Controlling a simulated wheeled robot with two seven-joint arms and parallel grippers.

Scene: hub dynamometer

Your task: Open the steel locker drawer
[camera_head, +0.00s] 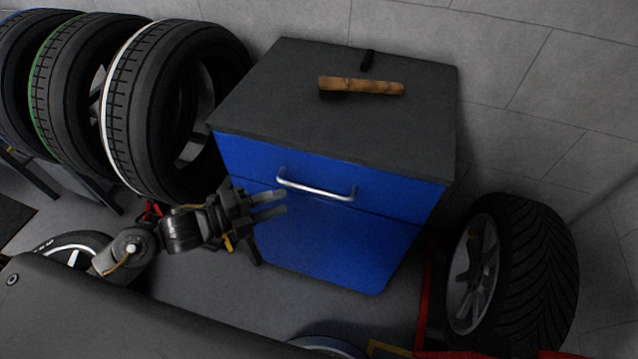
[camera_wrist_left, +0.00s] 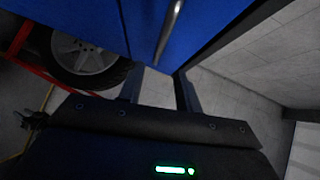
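The steel locker (camera_head: 330,235) is a blue cabinet with a dark grey top. Its upper drawer (camera_head: 240,158) looks shut, with its front flush above the lower panel. A silver bar handle (camera_head: 316,188) runs across the drawer front, and it also shows in the left wrist view (camera_wrist_left: 168,32). My left gripper (camera_head: 283,203) is open and empty, just left of and below the handle's left end, apart from it as far as I can tell. In the left wrist view its two fingers (camera_wrist_left: 158,92) stand apart below the handle. My right gripper is not in view.
Several tyres (camera_head: 150,110) stand on a rack at the left. Another wheel (camera_head: 520,265) stands right of the locker.

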